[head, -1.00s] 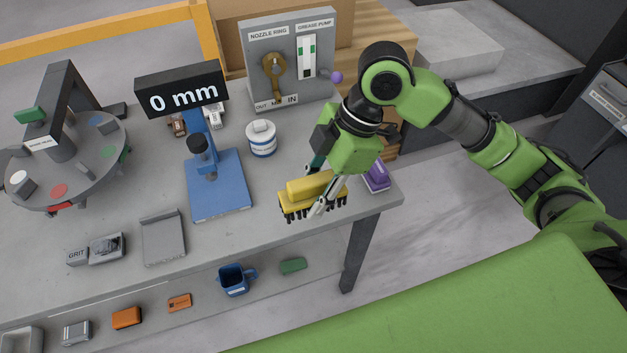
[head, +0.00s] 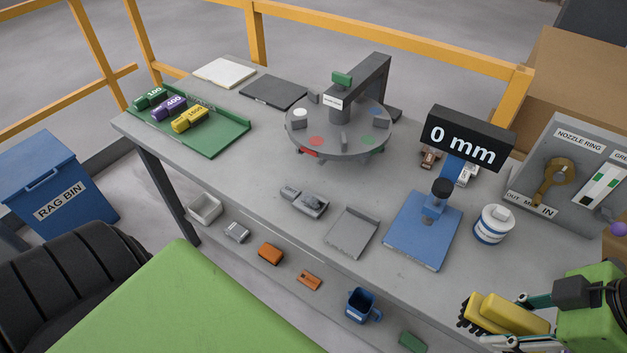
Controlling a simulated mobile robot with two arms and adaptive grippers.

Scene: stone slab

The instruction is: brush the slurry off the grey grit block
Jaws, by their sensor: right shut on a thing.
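The grey grit block (head: 311,205) lies on the stone bench, left of a flat grey tray, with a small grey tag piece at its left end. A paler patch shows on its top; I cannot tell how much slurry that is. My right gripper (head: 516,318) is at the lower right corner of the head view, shut on a yellow brush (head: 488,307) with dark bristles. The brush is well to the right of the block and apart from it. My left gripper is not in view.
The grey tray (head: 350,232), blue gauge stand (head: 424,230) and white tub (head: 493,225) stand between brush and block. A round turntable (head: 350,140) is behind the block. A lower shelf holds small items.

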